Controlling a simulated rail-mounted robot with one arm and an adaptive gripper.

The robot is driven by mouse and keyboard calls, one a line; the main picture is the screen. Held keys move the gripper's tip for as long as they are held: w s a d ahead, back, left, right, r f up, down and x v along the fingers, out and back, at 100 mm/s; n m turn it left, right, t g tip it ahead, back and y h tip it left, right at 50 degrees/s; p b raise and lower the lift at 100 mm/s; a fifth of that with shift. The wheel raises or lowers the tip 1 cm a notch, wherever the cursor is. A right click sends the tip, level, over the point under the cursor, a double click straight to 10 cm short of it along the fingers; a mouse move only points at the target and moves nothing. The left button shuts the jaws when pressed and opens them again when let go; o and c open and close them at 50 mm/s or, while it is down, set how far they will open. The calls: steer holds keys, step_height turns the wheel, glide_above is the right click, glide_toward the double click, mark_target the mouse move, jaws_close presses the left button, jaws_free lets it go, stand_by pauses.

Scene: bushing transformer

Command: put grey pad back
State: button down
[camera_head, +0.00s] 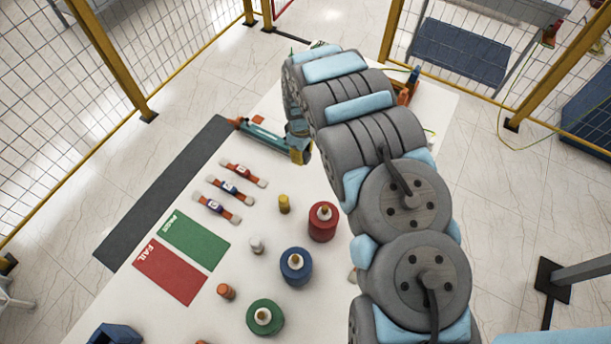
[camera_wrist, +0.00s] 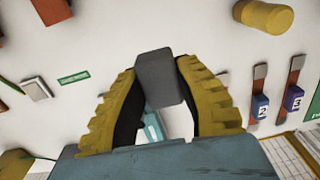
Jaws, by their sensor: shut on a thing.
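In the wrist view, my gripper (camera_wrist: 160,68) has its two yellow ribbed fingers closed around a small dark grey block, the grey pad (camera_wrist: 158,85). The pad sits between the fingertips and is held above the white table. In the head view, only a yellow part of my gripper (camera_head: 298,155) shows below my arm, near the teal and orange tool. The pad is hidden there by my arm and gripper.
On the table (camera_head: 180,318) stand red (camera_head: 322,222), blue (camera_head: 296,267) and green (camera_head: 265,317) bushings. Several strapped strips (camera_head: 228,187) lie left, near the green PASS (camera_head: 195,238) and red FAIL (camera_head: 168,272) mats. A teal and orange tool (camera_head: 262,136) lies at the back.

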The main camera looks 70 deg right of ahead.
mark_target(305, 176)
steer(key=shift+s+d+f, duration=0.1)
steer(key=shift+s+f, duration=0.1)
steer(key=shift+s, duration=0.15)
steer(key=shift+s+f, duration=0.1)
steer(key=shift+f, duration=0.15)
steer(key=shift+f+p, duration=0.65)
steer(key=shift+f, duration=4.05)
steer(key=shift+f, duration=0.1)
steer(key=c, duration=0.9)
jaws_free()
steer(key=shift+o, duration=0.2)
steer(key=shift+d+r, duration=0.1)
steer(key=shift+r, duration=0.4)
steer(key=shift+w+d+r+b, duration=0.1)
steer(key=shift+r+b, duration=0.2)
steer(key=shift+r, duration=2.55)
steer(key=shift+w+r+b, duration=0.1)
steer(key=shift+r+b, duration=0.2)
steer(key=shift+r, duration=2.5)
